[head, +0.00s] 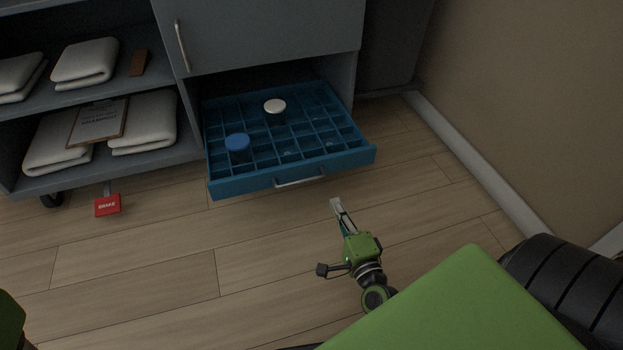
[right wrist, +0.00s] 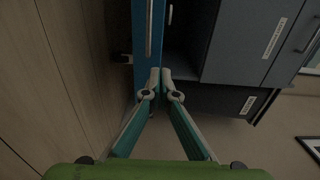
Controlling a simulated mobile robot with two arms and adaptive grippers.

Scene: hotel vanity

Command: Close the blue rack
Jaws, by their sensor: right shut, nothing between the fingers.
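The blue rack (head: 225,187) is a low, divided drawer pulled out of the grey cabinet's bottom bay, with a silver handle (head: 300,179) on its front. A blue-lidded jar (head: 237,143) and a white-lidded jar (head: 275,106) stand in its compartments. My right gripper (head: 336,203) is shut and empty, in front of the rack and just right of the handle, apparently apart from it. In the right wrist view its fingertips (right wrist: 160,73) meet near the rack's blue front (right wrist: 139,45). My left gripper is out of view.
Left shelves hold folded white towels (head: 85,61), a clipboard (head: 98,121) and a small brown item (head: 139,63). A red brake tag (head: 107,205) hangs by a caster. A wall with a white baseboard (head: 470,160) bounds the right.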

